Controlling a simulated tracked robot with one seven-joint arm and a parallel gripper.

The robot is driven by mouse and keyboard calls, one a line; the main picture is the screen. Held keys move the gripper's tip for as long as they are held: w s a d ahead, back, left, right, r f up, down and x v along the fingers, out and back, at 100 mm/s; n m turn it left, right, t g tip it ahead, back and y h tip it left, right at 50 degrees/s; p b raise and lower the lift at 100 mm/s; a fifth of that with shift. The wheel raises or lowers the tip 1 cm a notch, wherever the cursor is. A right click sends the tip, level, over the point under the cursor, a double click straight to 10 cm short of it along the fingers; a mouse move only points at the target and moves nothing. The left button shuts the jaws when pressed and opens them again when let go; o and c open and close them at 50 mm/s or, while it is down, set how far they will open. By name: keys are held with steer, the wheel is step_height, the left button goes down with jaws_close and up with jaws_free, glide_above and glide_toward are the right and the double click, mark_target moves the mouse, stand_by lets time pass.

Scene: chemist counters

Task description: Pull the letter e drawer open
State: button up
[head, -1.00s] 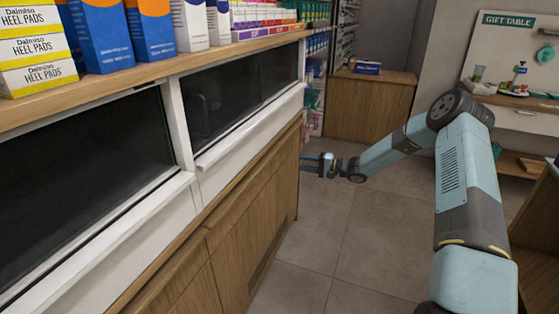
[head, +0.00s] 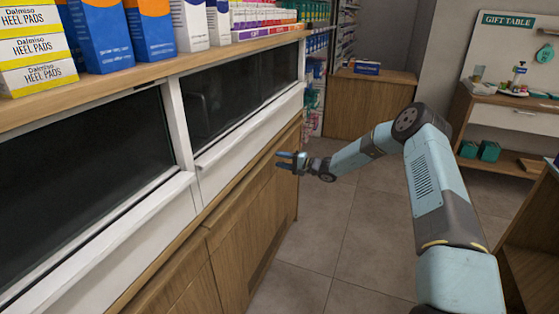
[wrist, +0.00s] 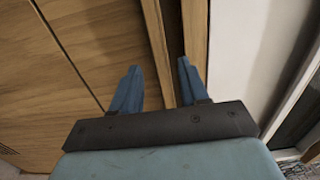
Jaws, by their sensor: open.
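No letter e shows in any view, so I cannot tell which drawer is the letter e drawer. A wooden counter front (head: 247,225) runs along the left in the head view, below white-framed dark panels. My gripper (head: 283,160) is open and empty beside the upper far part of this front. In the wrist view, my gripper (wrist: 159,68) has its two blue fingers apart in front of the wooden front (wrist: 95,40). A dark gap (wrist: 172,35) lies between the fingertips. Whether the fingers touch the wood cannot be told.
A white ledge (head: 250,135) juts out above the wooden front. Boxes of heel pads (head: 38,75) and others stand on the counter top. A gift table (head: 515,112) with a white drawer is at the right. The tiled floor (head: 320,250) is clear.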

steer(key=shift+x, duration=1.25)
jaws_close()
